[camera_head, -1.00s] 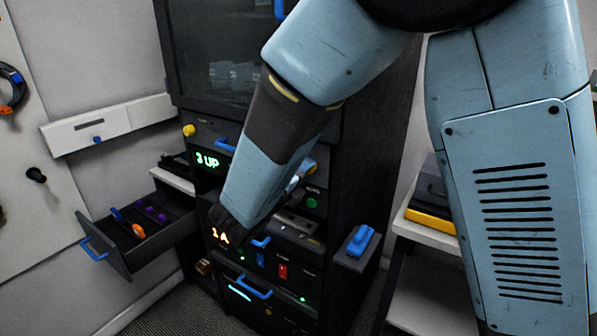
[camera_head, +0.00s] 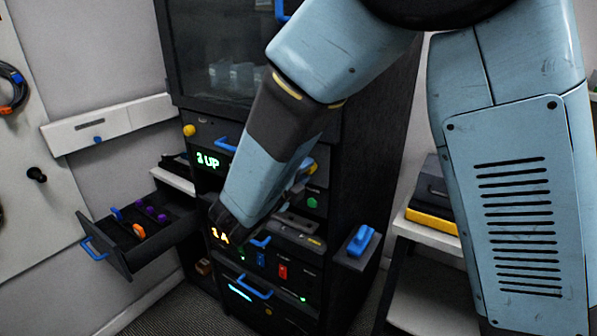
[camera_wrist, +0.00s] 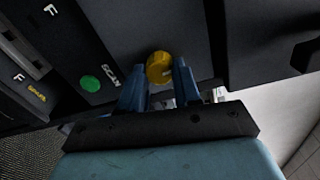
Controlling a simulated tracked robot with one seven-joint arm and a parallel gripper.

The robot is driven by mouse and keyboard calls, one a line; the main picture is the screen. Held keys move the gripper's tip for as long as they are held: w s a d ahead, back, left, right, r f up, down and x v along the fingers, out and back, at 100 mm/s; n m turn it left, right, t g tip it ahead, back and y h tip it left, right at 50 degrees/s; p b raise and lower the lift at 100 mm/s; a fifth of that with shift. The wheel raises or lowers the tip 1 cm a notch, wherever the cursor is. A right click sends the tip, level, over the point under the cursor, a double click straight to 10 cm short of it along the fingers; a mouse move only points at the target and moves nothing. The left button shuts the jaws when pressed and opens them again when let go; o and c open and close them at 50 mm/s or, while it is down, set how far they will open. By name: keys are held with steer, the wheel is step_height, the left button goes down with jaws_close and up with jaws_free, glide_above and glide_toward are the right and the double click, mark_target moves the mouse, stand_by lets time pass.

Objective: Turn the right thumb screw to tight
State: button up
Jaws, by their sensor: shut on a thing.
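The right thumb screw (camera_wrist: 159,68) is a round yellow knob on a dark panel, between the two blue fingers of my gripper (camera_wrist: 157,74) in the wrist view. The fingers are shut on its sides. In the head view, a bit of its yellow (camera_head: 312,166) shows just right of my forearm, and my gripper (camera_head: 300,184) is mostly hidden behind that forearm. Another yellow thumb screw (camera_head: 189,130) sits at the left of the same rack, clear of my arm. I cannot tell how tight the held screw is.
A green round button (camera_wrist: 90,84) lies left of the fingers, and a black handle (camera_wrist: 305,55) is at the right. In the head view, an open drawer (camera_head: 118,262) with coloured cable pieces juts out at lower left. A blue handle (camera_head: 361,240) stands on a ledge right.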

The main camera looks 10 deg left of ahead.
steer(key=o, duration=1)
steer(key=shift+f, duration=0.1)
steer(key=shift+o, duration=0.2)
steer(key=v, duration=1.3)
steer(key=shift+s+a, duration=0.2)
steer(key=shift+s, duration=0.1)
